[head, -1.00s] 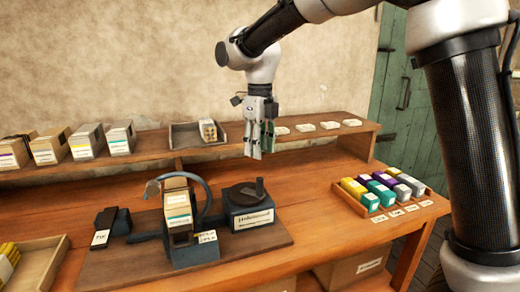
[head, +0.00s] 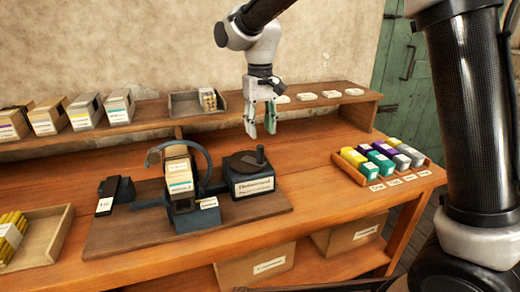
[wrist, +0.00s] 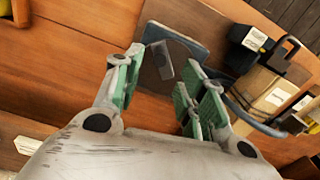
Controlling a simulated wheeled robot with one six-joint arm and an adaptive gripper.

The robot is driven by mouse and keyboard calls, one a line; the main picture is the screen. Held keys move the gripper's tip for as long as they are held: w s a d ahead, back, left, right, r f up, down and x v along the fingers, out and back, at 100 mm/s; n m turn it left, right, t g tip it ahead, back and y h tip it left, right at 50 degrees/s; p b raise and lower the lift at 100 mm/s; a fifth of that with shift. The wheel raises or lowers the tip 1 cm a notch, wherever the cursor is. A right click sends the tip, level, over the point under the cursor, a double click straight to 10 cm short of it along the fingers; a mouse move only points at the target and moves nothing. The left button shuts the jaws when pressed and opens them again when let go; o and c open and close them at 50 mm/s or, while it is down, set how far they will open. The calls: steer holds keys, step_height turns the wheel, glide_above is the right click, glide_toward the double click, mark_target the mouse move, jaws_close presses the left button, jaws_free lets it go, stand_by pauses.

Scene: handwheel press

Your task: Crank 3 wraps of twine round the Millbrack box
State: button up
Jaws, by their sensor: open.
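A tan box (head: 178,172) with a pale, teal-striped label stands upright in a dark press with a curved arm (head: 205,165). The label is too small to read surely. Right of it, on the same board, is a dark crank unit (head: 252,184) with a round top and a small crank handle (head: 260,154). My gripper (head: 260,130) is open and empty, above the crank unit with its green-padded fingers pointing down. In the wrist view the crank handle (wrist: 162,62) shows between and beyond the open fingers. The box (wrist: 263,90) lies to the right there.
A tray of coloured blocks (head: 384,165) sits at the bench's right end. Several boxes (head: 82,113) and an open tray (head: 184,105) stand on the back shelf. A wooden tray with yellow pieces (head: 40,240) is at the left. The front bench strip is clear.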

mark_target(260, 146)
steer(key=n, duration=0.7)
steer(key=shift+f+n, duration=0.2)
steer(key=shift+n, duration=0.5)
step_height(260, 146, down, 8)
steer(key=shift+w+r, duration=0.1)
steer(key=shift+r, duration=0.15)
jaws_close()
